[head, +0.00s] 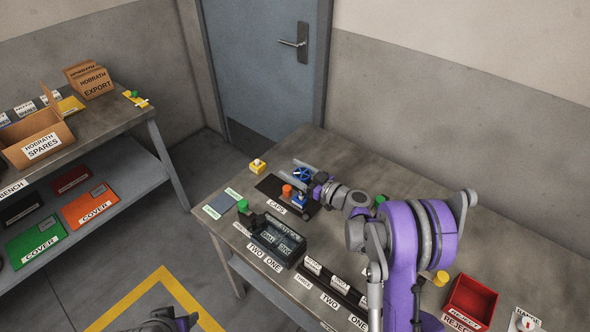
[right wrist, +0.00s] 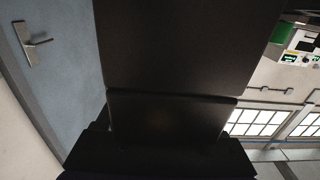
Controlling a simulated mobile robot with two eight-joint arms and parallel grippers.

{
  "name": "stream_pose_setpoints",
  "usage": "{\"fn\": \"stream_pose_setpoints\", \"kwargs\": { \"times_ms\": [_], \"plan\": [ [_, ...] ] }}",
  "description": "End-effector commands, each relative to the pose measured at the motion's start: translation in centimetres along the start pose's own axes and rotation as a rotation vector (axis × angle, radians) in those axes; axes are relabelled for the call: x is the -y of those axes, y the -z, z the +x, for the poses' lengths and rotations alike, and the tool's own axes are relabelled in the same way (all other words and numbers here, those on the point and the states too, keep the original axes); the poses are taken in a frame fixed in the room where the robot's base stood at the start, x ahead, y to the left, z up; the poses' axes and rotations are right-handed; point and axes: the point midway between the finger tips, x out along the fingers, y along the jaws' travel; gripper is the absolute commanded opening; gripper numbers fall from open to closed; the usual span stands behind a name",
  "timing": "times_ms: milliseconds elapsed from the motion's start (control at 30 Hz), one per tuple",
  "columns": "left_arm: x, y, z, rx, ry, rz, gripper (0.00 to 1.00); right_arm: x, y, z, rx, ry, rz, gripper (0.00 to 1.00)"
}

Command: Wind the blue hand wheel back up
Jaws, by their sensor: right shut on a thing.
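The blue hand wheel (head: 303,173) stands on a small fixture with grey rails towards the far edge of the bench. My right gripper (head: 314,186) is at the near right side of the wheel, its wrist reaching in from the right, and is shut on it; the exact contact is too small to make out. In the right wrist view, dark surfaces fill the middle and hide what is held. Part of my left arm's end (head: 165,322) shows at the bottom edge of the head view; its fingers cannot be made out.
A red bin (head: 470,299) sits far right. The bench's back right is clear.

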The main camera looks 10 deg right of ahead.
Motion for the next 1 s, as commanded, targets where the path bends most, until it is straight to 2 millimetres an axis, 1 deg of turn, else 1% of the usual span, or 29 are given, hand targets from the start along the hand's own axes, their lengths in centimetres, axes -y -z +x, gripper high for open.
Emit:
{"fn": "stream_pose_setpoints", "kwargs": {
  "times_ms": [400,600,800,1000],
  "plan": [
    [0.0,0.3,-0.2,-0.002,0.000,0.000,0.50,0.9,0.0,-0.2,0.000,0.353,0.000,0.13],
    [0.0,0.4,-0.3,-0.004,0.000,0.000,0.50,1.3,0.0,-0.3,0.000,0.494,0.000,0.13],
    [0.0,0.5,-0.4,-0.005,0.000,0.000,0.50,1.6,0.0,-0.5,0.000,0.589,0.000,0.13],
    [0.0,0.6,-0.5,-0.005,0.000,0.000,0.50,1.8,0.0,-0.6,0.000,0.637,0.000,0.13]
  ]
}}
